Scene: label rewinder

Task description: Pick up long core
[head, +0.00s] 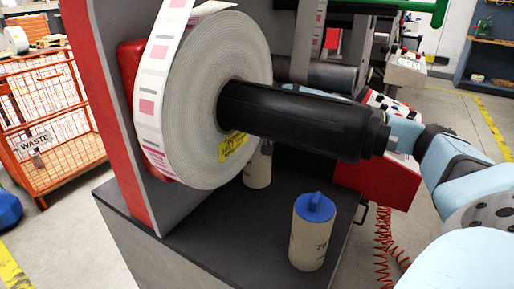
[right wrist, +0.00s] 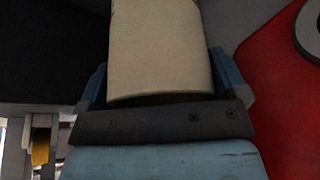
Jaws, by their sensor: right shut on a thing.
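In the right wrist view, a plain beige core (right wrist: 160,50) sits between the two blue fingers of my right gripper (right wrist: 160,90), which is shut on it. In the head view my right arm comes in from the right and passes behind the black mandrel, which hides the gripper. A beige core (head: 257,170) shows below the mandrel on the dark machine top, its upper part hidden; I cannot tell whether it is the held one. Another beige core (head: 311,240) with a blue cap stands upright at the front of that top. My left gripper is not in view.
The black mandrel (head: 300,118) sticks out from a large label roll (head: 215,60) above the dark machine top (head: 225,225), close over the cores. A red panel (right wrist: 290,100) is right of the gripper in the wrist view. An orange waste cage (head: 45,125) stands at left.

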